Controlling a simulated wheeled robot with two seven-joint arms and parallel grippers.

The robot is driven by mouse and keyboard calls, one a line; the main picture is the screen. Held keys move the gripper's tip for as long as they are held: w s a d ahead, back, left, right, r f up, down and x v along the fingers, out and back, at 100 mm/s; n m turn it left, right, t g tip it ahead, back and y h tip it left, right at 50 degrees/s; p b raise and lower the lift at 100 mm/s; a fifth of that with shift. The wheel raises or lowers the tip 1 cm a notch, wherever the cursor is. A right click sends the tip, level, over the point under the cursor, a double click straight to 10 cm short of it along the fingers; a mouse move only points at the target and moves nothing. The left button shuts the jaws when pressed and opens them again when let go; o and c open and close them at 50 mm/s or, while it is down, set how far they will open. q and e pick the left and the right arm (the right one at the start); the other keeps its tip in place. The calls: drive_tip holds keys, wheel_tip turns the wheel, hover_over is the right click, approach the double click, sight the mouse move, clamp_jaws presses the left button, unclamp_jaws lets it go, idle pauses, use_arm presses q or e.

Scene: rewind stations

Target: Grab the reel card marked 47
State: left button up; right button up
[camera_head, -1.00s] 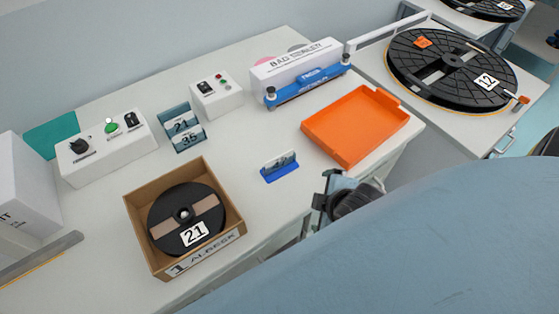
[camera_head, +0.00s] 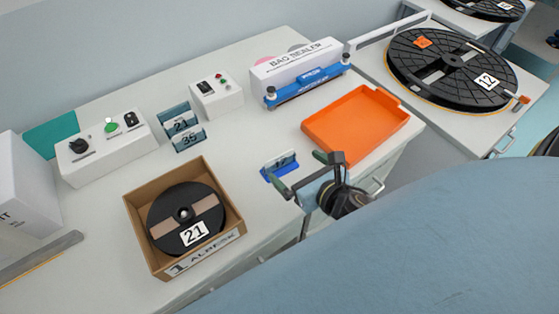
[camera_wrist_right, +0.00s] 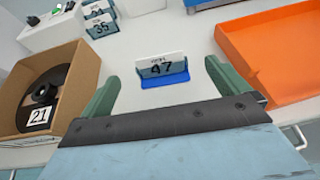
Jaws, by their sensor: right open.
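The reel card marked 47 (camera_wrist_right: 162,67) stands upright in a small blue holder (camera_wrist_right: 165,80) on the table. In the head view the card (camera_head: 281,160) and its blue base are partly behind my right gripper (camera_head: 302,174). In the right wrist view my right gripper (camera_wrist_right: 160,90) is open, with one green finger on each side of the card. The fingers are short of the card and do not touch it. My left gripper is not in view.
An orange tray (camera_head: 352,121) lies close to the right of the card. A cardboard box (camera_head: 137,222) with a reel marked 21 (camera_head: 168,212) stands to the left. A rack (camera_head: 173,113) holds cards 21 and 35. A bag sealer (camera_head: 298,68) stands behind.

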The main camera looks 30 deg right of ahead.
sight(280, 156)
drive_tip(key=x, duration=0.5)
drive_tip(key=shift+a+b+x, duration=0.15)
drive_tip(key=shift+b+x, duration=0.2)
drive_tip(key=shift+x, duration=1)
drive_tip(key=shift+a+b+x, duration=0.15)
drive_tip(key=shift+b+x, duration=0.15)
drive_tip(key=shift+x, duration=1.05)
drive_tip(key=shift+s+f, duration=0.1)
drive_tip(key=shift+f, duration=0.05)
drive_tip(key=shift+c, duration=0.4)
drive_tip(key=c, duration=0.9)
